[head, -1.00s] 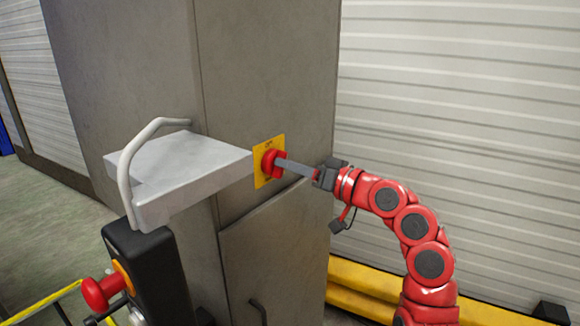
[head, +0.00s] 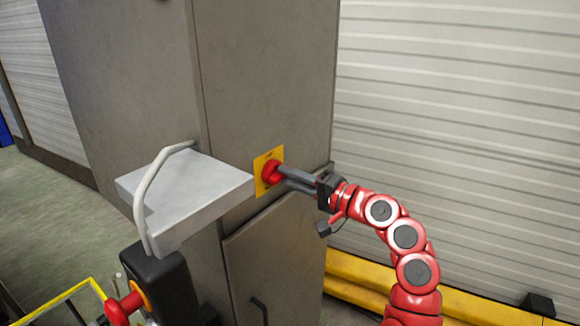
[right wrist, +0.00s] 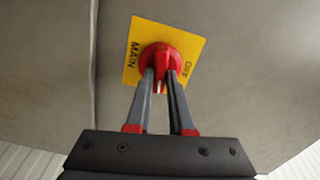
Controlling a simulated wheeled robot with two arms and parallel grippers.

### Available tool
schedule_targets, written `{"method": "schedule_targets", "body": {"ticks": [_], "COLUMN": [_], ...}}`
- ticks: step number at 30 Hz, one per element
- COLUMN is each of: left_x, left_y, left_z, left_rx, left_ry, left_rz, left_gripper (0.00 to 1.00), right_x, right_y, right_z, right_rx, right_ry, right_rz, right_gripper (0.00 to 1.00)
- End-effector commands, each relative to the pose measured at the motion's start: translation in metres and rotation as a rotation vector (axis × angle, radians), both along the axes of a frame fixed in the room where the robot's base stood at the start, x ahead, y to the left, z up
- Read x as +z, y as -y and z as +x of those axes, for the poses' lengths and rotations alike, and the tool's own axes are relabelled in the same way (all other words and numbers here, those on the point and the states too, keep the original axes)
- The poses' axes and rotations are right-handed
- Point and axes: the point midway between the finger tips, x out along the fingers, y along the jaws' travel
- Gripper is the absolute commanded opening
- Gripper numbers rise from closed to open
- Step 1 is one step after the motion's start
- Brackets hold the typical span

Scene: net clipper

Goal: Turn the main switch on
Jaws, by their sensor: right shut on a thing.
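The main switch is a red rotary knob (head: 271,172) on a yellow plate (head: 262,185) on the grey cabinet. In the right wrist view the knob (right wrist: 162,62) has a raised grip bar, and the plate (right wrist: 140,37) reads "MAIN" and "OFF". My right gripper (head: 282,173) reaches the knob from the right. In the right wrist view its two fingers (right wrist: 161,75) are shut on the knob's raised bar. The fingertips partly cover the knob, and any "ON" lettering is hidden or too small to read. My left gripper is not in view.
The grey cabinet (head: 275,70) fills the middle, with a door handle (head: 259,308) low down. A light grey box-like shelf with a pale curved bar (head: 185,190) stands left of the switch. A yellow floor rail (head: 360,283) runs along the shuttered wall at right.

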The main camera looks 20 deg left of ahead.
Motion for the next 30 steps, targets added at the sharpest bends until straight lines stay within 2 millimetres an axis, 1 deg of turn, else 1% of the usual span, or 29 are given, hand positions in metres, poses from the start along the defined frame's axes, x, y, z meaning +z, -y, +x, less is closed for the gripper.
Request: {"method": "schedule_targets", "body": {"ticks": [1,9,16,28,29,30], "left_x": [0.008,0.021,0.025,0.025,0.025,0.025], "left_y": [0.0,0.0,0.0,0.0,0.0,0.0], "left_z": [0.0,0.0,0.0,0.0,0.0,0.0], "left_rx": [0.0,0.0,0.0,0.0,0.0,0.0], "left_ry": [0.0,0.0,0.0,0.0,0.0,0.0], "left_rz": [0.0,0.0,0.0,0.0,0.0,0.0], "left_gripper": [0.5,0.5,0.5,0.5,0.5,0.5], "right_x": [0.003,0.0,-0.002,-0.003,-0.003,-0.003], "right_y": [0.0,0.0,0.0,0.0,0.0,0.0], "right_z": [0.0,0.0,0.0,0.0,0.0,0.0], "right_rx": [0.001,0.0,0.0,0.0,-0.001,-0.001], "right_ry": [-0.03,-0.148,-0.187,-0.192,-0.193,-0.193], "right_rz": [0.009,0.053,0.066,0.068,0.067,0.067], "right_gripper": [0.0,0.0,0.0,0.0,0.22,0.29]}}
